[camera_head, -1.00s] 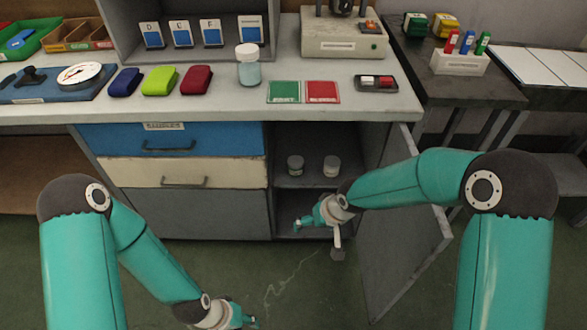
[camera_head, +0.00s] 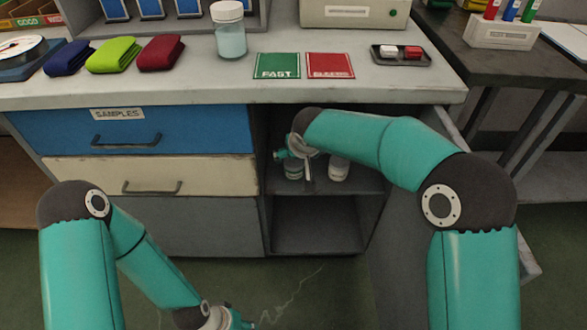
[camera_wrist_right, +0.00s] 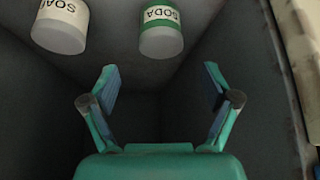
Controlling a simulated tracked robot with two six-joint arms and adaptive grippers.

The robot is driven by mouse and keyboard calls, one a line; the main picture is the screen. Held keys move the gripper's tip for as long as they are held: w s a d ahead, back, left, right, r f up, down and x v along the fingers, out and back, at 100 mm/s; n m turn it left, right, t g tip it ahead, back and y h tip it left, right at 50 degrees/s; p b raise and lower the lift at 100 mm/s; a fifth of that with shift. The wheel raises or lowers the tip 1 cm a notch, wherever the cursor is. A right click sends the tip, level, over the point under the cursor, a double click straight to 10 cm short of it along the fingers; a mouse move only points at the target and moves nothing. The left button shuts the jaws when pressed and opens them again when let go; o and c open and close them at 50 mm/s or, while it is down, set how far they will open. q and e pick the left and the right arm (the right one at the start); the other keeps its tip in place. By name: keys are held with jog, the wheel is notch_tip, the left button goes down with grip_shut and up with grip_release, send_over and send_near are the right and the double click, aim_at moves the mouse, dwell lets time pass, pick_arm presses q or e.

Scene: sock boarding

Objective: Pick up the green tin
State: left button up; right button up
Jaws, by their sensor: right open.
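The left tin (camera_head: 293,171) looks faintly greenish and is partly covered by the gripper. My left gripper (camera_head: 235,321) is at the bottom edge, cut off, so its jaws are unclear.
A white tin (camera_wrist_right: 61,26) labelled SOA-something stands beside the green one; in the head view a whitish tin (camera_head: 339,170) is partly behind my wrist. Cabinet walls (camera_wrist_right: 285,100) enclose the gripper closely. The lower compartment (camera_head: 315,225) is empty.

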aim_at(296, 164)
jog(key=x, duration=0.4)
jog(key=shift+w+f, duration=0.1)
jog(key=shift+p+x, duration=0.65)
jog(key=shift+x, duration=1.95)
jog(key=shift+a, duration=0.1)
jog(key=shift+c, duration=0.2)
jog(key=c, duration=1.3)
jog(key=shift+o, duration=0.2)
